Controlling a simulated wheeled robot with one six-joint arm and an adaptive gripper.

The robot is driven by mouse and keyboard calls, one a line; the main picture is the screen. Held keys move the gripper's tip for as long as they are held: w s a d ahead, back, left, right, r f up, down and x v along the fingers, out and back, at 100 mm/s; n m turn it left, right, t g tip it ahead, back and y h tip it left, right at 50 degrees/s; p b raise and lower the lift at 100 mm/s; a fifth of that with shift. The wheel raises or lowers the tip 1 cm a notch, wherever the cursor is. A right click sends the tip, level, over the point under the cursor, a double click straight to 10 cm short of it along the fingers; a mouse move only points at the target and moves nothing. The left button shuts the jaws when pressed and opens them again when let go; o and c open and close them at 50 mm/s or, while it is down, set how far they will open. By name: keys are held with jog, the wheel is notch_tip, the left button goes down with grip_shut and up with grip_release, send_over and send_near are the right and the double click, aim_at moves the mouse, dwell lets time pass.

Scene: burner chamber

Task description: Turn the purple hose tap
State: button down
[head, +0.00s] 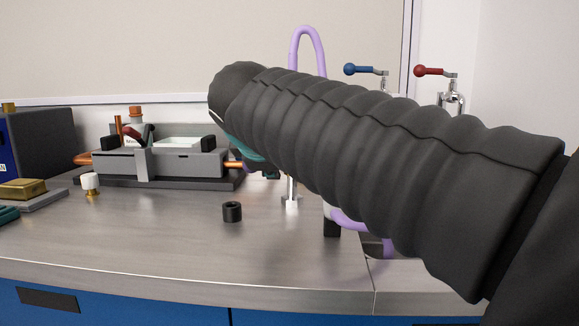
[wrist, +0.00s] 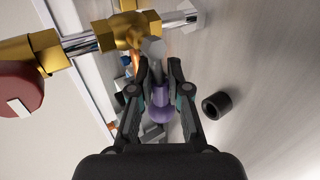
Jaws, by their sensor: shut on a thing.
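The purple hose tap has a purple knob (wrist: 160,111) on a grey lever, joined to brass fittings (wrist: 128,30) in the wrist view. My gripper (wrist: 159,76) has its fingers on both sides of the tap's lever and is shut on it. In the head view my dark, ribbed arm sleeve covers the tap and nearly all of the gripper; a teal bit shows past the sleeve's left end. A purple hose (head: 308,36) loops up behind the arm.
Taps with a blue handle (head: 360,70) and a red handle (head: 430,71) stand behind my arm. A grey apparatus (head: 185,160) sits on the bench at left. A black ring (head: 232,212) stands on the steel bench top (head: 150,230), which is mostly clear in front.

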jog(key=shift+f, duration=0.1)
dwell(0.4)
jog(key=c, duration=1.1)
grip_release()
jog(key=shift+s, duration=0.1)
jog(key=v, duration=1.2)
jog(key=shift+d, duration=0.1)
